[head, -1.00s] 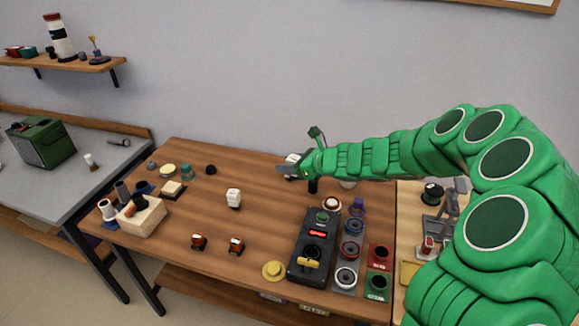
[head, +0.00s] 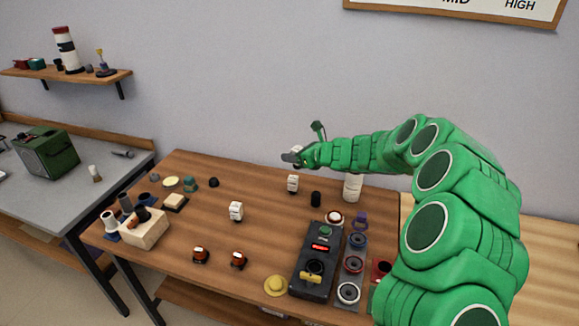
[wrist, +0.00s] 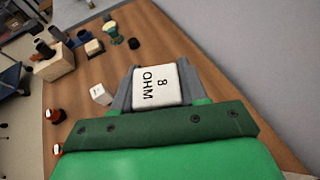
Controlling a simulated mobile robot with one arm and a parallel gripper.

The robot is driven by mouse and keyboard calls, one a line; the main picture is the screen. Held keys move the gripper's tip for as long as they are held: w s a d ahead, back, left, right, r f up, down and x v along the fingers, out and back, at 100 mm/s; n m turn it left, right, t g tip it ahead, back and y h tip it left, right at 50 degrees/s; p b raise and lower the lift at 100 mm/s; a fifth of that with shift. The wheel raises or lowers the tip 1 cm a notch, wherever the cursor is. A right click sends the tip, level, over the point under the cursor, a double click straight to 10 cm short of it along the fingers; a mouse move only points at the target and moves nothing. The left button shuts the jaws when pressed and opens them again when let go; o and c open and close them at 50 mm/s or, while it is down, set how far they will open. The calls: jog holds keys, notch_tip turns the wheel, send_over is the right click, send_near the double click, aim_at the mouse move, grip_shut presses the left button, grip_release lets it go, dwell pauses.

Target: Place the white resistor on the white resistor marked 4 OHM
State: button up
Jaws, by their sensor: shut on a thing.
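My gripper (head: 290,157) is up over the back of the wooden table in the head view. A white resistor (head: 236,211) stands on the table to the left, and another white block (head: 293,183) stands below my gripper in the picture. Their markings are too small to read. A white block (wrist: 100,95) also shows on the table in the wrist view. I cannot make out a 4 OHM marking.
A black device (head: 317,262) with a red display stands front right, beside several round parts. Two orange-red parts (head: 201,256) (head: 238,260) and a yellow disc (head: 276,285) lie near the front. A black cylinder (head: 315,199) and taller white piece (head: 352,188) stand at the back. The middle is fairly clear.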

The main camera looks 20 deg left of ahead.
jog(key=shift+w+a+f, duration=0.6)
jog(key=shift+w+f, duration=0.55)
jog(key=shift+w+a+f, duration=0.6)
jog(key=shift+w+f, duration=0.5)
jog(key=shift+f, duration=0.05)
jog(key=shift+w+a+f, duration=0.6)
jog(key=shift+w+f, duration=0.55)
jog(key=shift+w+f, duration=0.2)
jog(key=shift+f, duration=1.55)
jog(key=o, duration=1.1)
